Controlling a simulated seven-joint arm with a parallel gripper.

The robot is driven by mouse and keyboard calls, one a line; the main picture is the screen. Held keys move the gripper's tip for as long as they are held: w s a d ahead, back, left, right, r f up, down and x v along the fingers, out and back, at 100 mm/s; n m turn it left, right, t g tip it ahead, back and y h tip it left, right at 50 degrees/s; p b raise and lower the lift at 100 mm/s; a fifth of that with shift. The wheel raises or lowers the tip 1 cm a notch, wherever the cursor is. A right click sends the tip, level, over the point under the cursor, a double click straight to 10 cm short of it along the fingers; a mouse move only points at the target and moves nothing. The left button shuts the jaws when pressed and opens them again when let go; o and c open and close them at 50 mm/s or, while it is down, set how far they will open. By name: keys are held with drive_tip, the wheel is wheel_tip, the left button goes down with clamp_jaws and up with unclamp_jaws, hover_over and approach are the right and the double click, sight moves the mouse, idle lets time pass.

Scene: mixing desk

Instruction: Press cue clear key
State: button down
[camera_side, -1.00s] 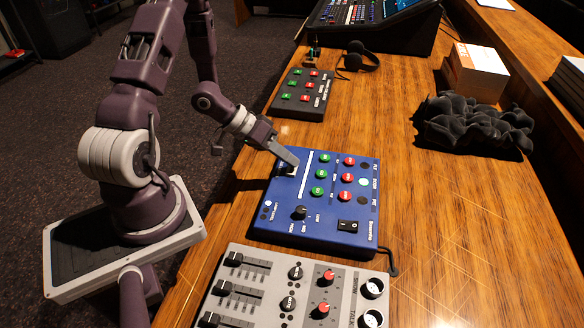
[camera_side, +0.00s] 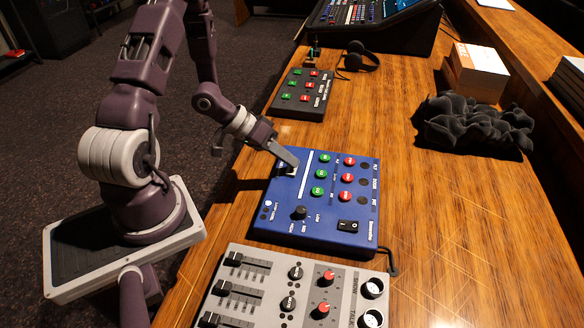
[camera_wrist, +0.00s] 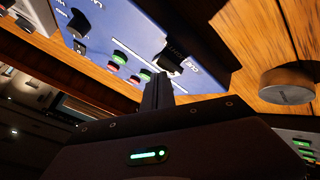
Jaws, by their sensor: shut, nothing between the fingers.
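The blue control box (camera_side: 330,222) stands on the desk. It carries green buttons (camera_side: 320,174), red buttons (camera_side: 347,178), a pale slot, a knob (camera_side: 299,212) and a black rocker switch (camera_side: 348,225). Its labels are too small to read, so I cannot tell which key is cue clear. My gripper (camera_side: 293,163) is shut and empty, over the box's far left corner beside a black cap. In the wrist view, my shut fingers (camera_wrist: 157,93) point at the blue panel (camera_wrist: 130,22), with the black cap (camera_wrist: 180,52) just beyond them; contact cannot be told.
A grey fader box (camera_side: 262,272) stands nearer the camera. A dark button box (camera_side: 302,92) stands beyond the blue one. Headphones (camera_side: 361,56), a crumpled black cloth-like heap (camera_side: 474,124) and a carton stack (camera_side: 474,72) lie farther back. The wood right of the blue box is clear.

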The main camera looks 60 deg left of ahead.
sight(288, 168)
drive_tip(key=shift+r, duration=0.5)
drive_tip(key=shift+r, duration=2.55)
